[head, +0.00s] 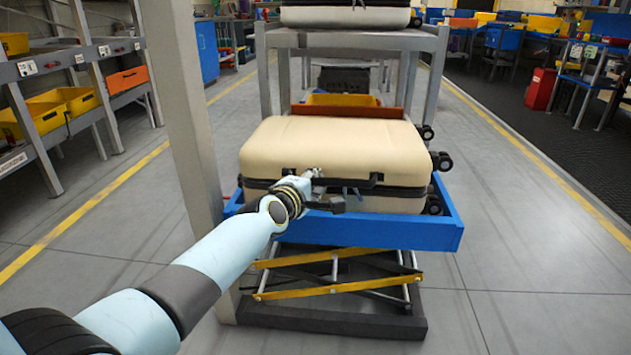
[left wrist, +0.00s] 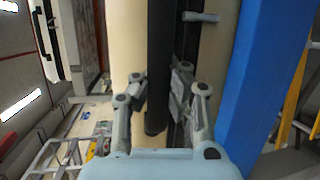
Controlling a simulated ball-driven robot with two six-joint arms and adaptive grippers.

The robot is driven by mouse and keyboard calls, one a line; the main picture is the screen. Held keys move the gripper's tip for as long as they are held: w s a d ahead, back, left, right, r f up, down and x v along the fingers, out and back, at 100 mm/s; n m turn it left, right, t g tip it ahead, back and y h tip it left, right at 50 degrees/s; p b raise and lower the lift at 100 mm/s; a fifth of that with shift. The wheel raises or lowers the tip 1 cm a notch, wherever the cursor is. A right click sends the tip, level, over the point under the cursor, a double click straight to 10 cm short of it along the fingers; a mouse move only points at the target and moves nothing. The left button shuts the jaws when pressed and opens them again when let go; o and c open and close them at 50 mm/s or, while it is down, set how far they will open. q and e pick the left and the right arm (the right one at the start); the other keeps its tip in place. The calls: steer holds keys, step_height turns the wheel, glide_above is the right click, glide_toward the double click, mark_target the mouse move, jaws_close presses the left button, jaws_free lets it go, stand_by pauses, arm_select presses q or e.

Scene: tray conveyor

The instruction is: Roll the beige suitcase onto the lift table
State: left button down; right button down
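The beige suitcase (head: 335,145) lies flat on the blue platform of the lift table (head: 385,232), with its dark wheels at the right end. Its black handle (head: 370,181) is on the near side. My left gripper (head: 325,192) is at this handle, one finger above it and one below. In the left wrist view the handle (left wrist: 159,70) runs between the two fingers (left wrist: 159,85), very close to both. Whether they press on it cannot be made out. My right gripper is not in view.
A grey frame (head: 435,75) stands behind the lift table, with another pale suitcase (head: 345,16) on top. Shelves with yellow bins (head: 65,100) are farther left. The floor to the right (head: 525,235) is clear.

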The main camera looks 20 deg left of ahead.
arm_select(q)
steer(key=shift+s+d+f, duration=0.15)
steer(key=shift+s+f, duration=0.05)
steer(key=shift+f, duration=0.05)
steer(key=c, duration=1.6)
jaws_free()
steer(key=shift+s+r, duration=0.2)
steer(key=shift+c, duration=0.2)
steer(key=shift+o, duration=1.2)
steer(key=shift+w, duration=0.1)
steer(key=s+r, duration=0.2)
steer(key=s, duration=0.9)
steer(key=shift+s+a+r, duration=0.15)
steer(key=shift+s+a, duration=0.1)
steer(key=shift+s, duration=0.15)
